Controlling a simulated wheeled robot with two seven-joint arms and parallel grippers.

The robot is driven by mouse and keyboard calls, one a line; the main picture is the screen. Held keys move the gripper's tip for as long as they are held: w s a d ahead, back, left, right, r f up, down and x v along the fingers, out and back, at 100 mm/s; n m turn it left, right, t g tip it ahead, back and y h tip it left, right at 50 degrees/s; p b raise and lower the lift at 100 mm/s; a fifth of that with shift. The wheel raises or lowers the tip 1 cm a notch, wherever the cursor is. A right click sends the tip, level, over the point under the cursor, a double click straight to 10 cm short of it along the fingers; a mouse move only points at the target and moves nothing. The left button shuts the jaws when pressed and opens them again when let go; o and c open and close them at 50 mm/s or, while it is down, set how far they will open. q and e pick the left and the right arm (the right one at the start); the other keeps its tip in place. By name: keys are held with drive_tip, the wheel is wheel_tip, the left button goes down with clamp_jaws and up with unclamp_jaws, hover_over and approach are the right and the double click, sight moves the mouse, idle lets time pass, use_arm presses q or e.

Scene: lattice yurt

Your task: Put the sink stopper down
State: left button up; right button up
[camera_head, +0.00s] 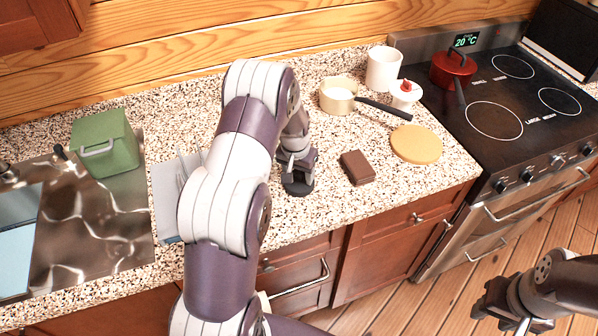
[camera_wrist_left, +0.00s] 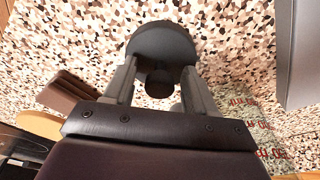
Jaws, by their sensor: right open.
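The sink stopper (camera_wrist_left: 160,40) is a dark grey disc with a round knob, seen in the left wrist view between and beyond the fingertips. My left gripper (camera_wrist_left: 158,78) has a finger on each side of it and appears shut on it. In the head view my left gripper (camera_head: 296,174) points down over the speckled counter (camera_head: 330,215), left of the brown block. The stopper is low there, at or just above the surface; I cannot tell whether it touches. My right gripper (camera_head: 502,312) is open and empty over the floor at the lower right.
A brown block (camera_head: 357,167) and a round tan board (camera_head: 416,145) lie right of my left gripper. A pan (camera_head: 337,97), a white canister (camera_head: 383,68) and a white jar (camera_head: 405,95) stand behind. A green box (camera_head: 105,145) is left. The counter's front strip is clear.

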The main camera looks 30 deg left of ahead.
sight(298, 187)
use_arm(q)
drive_tip(key=shift+r, duration=0.15)
drive_tip(key=shift+w+r, duration=0.1)
drive_tip(key=shift+r, duration=0.2)
wheel_tip(298, 187, up, 11)
drive_tip(key=s+b, duration=0.2)
drive_tip(key=b, duration=0.1)
drive_tip(key=s+d+f, duration=0.1)
drive_tip(key=s+d, duration=0.5)
drive_tip(key=s, duration=0.3)
drive_tip(key=s+d+f+m, duration=0.1)
drive_tip(key=s+d, duration=0.5)
drive_tip(key=s, duration=0.4)
drive_tip(key=shift+d, duration=0.35)
drive_tip(key=shift+r, duration=0.1)
